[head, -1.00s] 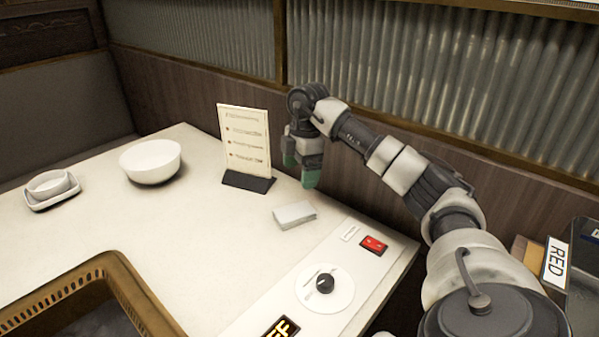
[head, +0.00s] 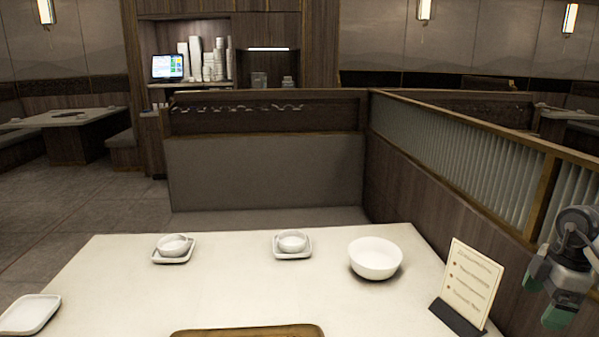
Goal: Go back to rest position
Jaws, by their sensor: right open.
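My right gripper (head: 547,296) shows at the right edge of the head view, with green fingertips pointing down. It is open and holds nothing that I can see. It hangs to the right of the menu stand, apart from it, near the partition. Most of my right arm is outside the picture. My left gripper is not in view.
The white table (head: 222,286) carries a menu stand (head: 468,284), a large white bowl (head: 375,259), two small bowls on saucers (head: 292,242) (head: 173,246) and a square plate (head: 30,314). A brown-rimmed opening (head: 250,331) lies at the front. A ribbed partition (head: 470,180) runs along the right.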

